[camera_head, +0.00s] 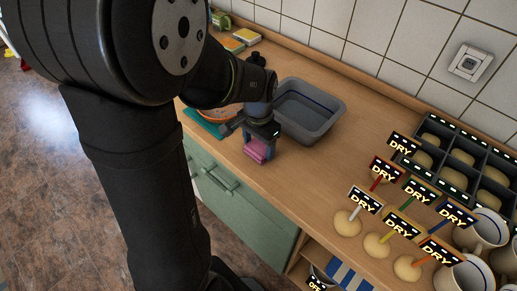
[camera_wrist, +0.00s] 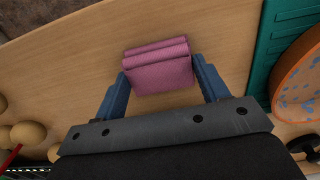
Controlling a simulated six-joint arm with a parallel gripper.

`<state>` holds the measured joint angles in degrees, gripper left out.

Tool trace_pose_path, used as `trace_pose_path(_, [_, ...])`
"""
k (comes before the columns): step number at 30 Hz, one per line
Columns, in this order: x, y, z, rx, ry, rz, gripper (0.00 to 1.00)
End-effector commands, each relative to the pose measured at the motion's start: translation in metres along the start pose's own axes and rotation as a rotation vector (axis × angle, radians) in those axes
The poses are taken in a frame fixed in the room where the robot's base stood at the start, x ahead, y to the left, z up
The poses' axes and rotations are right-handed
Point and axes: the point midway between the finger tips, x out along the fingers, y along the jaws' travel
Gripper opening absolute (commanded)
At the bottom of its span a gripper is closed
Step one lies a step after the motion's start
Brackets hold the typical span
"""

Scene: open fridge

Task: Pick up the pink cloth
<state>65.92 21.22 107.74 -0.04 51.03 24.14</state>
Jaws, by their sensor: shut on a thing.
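The pink cloth (camera_head: 257,150) is a small folded block near the front edge of the wooden counter, left of the grey basin. In the wrist view the pink cloth (camera_wrist: 158,66) lies between the blue fingers of my gripper (camera_wrist: 160,82). My gripper (camera_head: 258,140) points down at the counter and is shut on the cloth. In the head view the cloth is at or close to the counter surface; I cannot tell whether it touches.
A grey basin (camera_head: 306,112) stands just right of my gripper. An orange-rimmed plate (camera_wrist: 298,85) lies on a green mat (camera_wrist: 262,60) beside it. Several round items with "DRY" labels, mugs (camera_head: 481,231) and a dark compartment tray (camera_head: 460,160) fill the right. Bare counter (camera_head: 310,170) lies between.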

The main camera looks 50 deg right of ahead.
Motion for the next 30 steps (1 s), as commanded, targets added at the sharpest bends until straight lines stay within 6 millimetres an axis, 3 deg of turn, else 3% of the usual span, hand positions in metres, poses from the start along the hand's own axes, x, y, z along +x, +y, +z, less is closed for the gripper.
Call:
trace_pose_path(10, [-0.007,0.0,-0.001,0.0,0.003,-0.001,0.45])
trace_pose_path(17, [-0.042,0.0,-0.001,0.0,0.005,-0.003,0.45])
trace_pose_path(30, [-0.096,0.092,0.006,0.005,0.003,-0.001,0.45])
